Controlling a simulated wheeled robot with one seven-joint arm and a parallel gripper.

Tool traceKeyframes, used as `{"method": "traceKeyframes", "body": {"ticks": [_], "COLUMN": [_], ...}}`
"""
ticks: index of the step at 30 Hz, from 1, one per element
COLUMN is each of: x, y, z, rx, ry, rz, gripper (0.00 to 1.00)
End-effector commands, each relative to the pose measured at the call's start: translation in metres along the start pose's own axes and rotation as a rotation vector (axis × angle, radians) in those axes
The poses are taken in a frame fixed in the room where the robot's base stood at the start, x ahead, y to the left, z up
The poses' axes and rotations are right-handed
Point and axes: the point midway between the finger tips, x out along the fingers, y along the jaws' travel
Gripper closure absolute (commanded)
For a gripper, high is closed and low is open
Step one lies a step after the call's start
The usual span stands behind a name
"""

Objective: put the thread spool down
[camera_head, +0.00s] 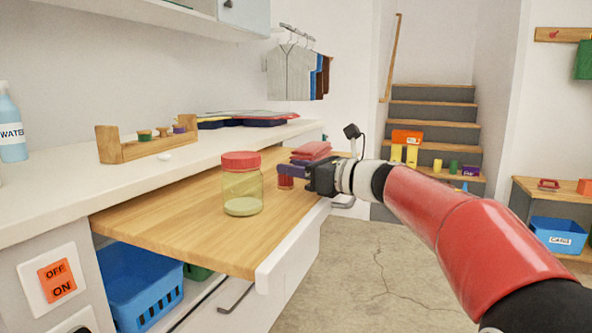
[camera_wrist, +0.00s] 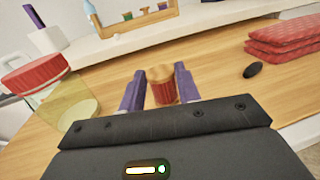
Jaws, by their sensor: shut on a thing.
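The thread spool (camera_wrist: 163,86) is red with a tan top. It stands upright between the two purple fingers of my gripper (camera_wrist: 160,90) in the wrist view. In the head view my gripper (camera_head: 288,172) is over the wooden pull-out board, and the red spool (camera_head: 285,183) shows just below the fingers. My gripper is shut on the spool. The spool is at or very close to the board (camera_head: 170,220); I cannot tell whether its base touches.
A glass jar with a red lid (camera_head: 242,185) stands on the board left of my gripper. Folded red cloths (camera_head: 312,150) and a small black object (camera_wrist: 252,70) lie on the other side. A wooden rack with spools (camera_head: 146,142) stands on the white counter (camera_head: 60,195). The board's front left is clear.

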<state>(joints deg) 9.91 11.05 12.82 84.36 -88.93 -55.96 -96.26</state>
Motion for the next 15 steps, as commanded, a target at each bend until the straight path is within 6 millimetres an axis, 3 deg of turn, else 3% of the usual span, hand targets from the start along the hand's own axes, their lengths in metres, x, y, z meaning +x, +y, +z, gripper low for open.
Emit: {"method": "traceKeyframes", "body": {"ticks": [4,5,9,15], "x": [0.0000,0.0001,0.0000,0.0000], "y": [0.0000,0.0000,-0.0001,-0.0001], "z": [-0.0012,-0.0015,-0.0006,-0.0006], "rx": [0.000,0.000,0.000,0.000], "ry": [0.000,0.000,0.000,0.000], "rz": [0.000,0.000,0.000,0.000], "gripper": [0.89,0.66,0.48,0.45]}}
